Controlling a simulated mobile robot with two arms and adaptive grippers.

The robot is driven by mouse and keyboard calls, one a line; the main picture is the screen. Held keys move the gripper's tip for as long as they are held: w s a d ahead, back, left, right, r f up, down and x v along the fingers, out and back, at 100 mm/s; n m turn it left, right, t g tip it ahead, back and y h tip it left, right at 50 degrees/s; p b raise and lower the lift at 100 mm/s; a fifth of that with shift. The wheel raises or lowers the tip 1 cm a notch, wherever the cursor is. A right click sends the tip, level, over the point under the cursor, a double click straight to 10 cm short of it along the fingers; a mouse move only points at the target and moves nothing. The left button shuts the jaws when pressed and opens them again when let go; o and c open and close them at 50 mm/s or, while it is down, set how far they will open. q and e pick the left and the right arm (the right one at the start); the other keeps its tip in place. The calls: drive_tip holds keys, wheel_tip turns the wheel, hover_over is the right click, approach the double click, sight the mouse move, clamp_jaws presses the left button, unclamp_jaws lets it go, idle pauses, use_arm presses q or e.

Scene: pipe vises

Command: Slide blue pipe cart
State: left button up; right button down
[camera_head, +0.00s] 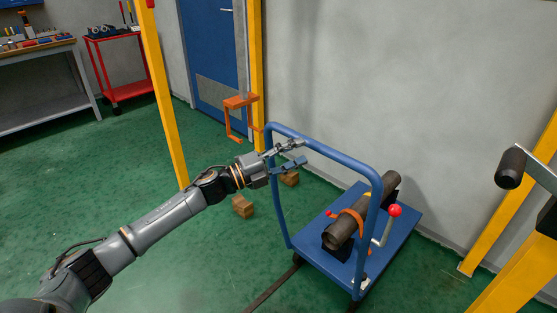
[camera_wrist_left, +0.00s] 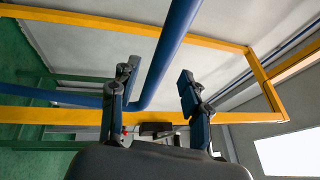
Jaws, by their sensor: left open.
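The blue pipe cart (camera_head: 403,222) stands on the floor by the grey wall, its tall tubular push handle (camera_head: 335,153) facing me. A dark pipe (camera_head: 343,228) lies on it in a cradle with an orange strap. A red-knobbed lever (camera_head: 394,211) is beside the pipe. My left gripper (camera_head: 293,153) is open at the upper left part of the handle. In the left wrist view, the blue handle tube (camera_wrist_left: 168,52) runs between the spread fingers (camera_wrist_left: 157,75); I cannot tell whether they touch it. My right gripper is not in view.
Small wooden blocks (camera_head: 242,206) lie on the green floor left of the cart. A dark floor strip (camera_head: 272,287) runs near its wheels. Yellow posts (camera_head: 169,100) rise at left. A black-handled lever (camera_head: 511,168) and yellow frame are at right. A red trolley (camera_head: 118,70) stands far back.

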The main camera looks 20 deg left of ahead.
use_arm(q)
drive_tip(key=v, duration=0.5)
drive_tip(key=shift+s+a+f, duration=0.1)
drive_tip(key=shift+s+a, duration=0.1)
drive_tip(key=shift+s, duration=0.1)
